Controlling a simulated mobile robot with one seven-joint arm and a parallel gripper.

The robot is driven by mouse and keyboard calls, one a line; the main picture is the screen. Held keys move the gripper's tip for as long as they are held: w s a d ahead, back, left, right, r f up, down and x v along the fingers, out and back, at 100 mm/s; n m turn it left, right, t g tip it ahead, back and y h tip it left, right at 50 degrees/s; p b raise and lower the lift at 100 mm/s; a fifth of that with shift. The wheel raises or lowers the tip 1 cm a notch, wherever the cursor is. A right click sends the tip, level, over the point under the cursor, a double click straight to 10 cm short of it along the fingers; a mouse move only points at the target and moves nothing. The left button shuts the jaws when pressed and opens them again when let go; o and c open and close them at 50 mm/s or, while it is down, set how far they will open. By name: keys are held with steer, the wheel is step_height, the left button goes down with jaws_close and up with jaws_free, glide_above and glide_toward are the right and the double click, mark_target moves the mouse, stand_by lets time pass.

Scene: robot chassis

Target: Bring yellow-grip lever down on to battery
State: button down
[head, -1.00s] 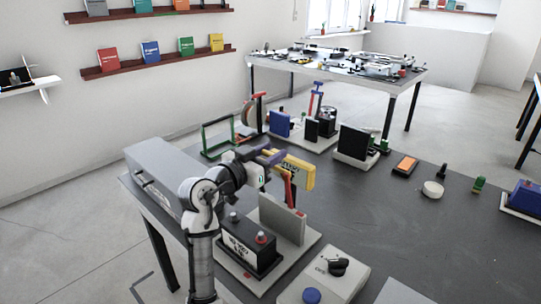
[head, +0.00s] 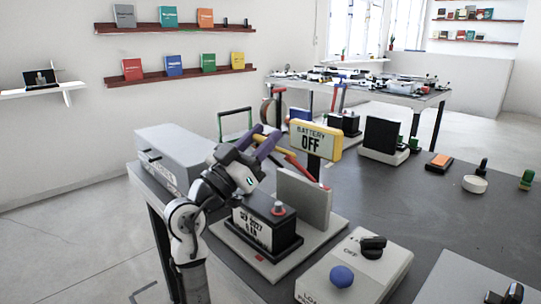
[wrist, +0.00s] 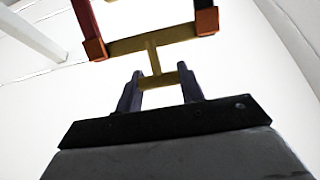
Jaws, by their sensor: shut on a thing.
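The battery (head: 267,232) is a black box with a label on its front and a red-based knob on top. It stands on a pale base in front of an upright grey plate (head: 303,200). My gripper (head: 266,142) has purple fingers and is at the yellow grip, above and behind the battery. The lever's lower end is hidden behind the plate.
A yellow "BATTERY OFF" sign (head: 311,142) stands close right of the lever. A grey box (head: 172,152) lies left of my arm. A pale switch box (head: 355,268) with a blue knob is at front right.

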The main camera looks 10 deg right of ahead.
steer(key=shift+t+h, duration=0.3)
steer(key=shift+h, duration=0.5)
steer(key=f+b, duration=0.1)
steer(key=b, duration=0.1)
steer(key=s+a+f+b, duration=0.1)
steer(key=f+b, duration=0.1)
steer(key=b, duration=0.1)
steer(key=a+f+b, duration=0.1)
steer(key=f+b, duration=0.1)
steer(key=b, duration=0.1)
steer(key=shift+s+a+f, duration=0.1)
steer(key=shift+s+a, duration=0.1)
steer(key=shift+s, duration=0.15)
steer(key=f+b, duration=0.1)
steer(key=b, duration=0.1)
steer(key=a+f+h+b, duration=0.1)
steer(key=b, duration=0.2)
steer(key=shift+s+a+f+t, duration=0.1)
steer(key=shift+s+f+t, duration=0.05)
steer(key=shift+s+t, duration=0.2)
steer(key=shift+b, duration=0.3)
steer(key=c, duration=0.9)
jaws_free()
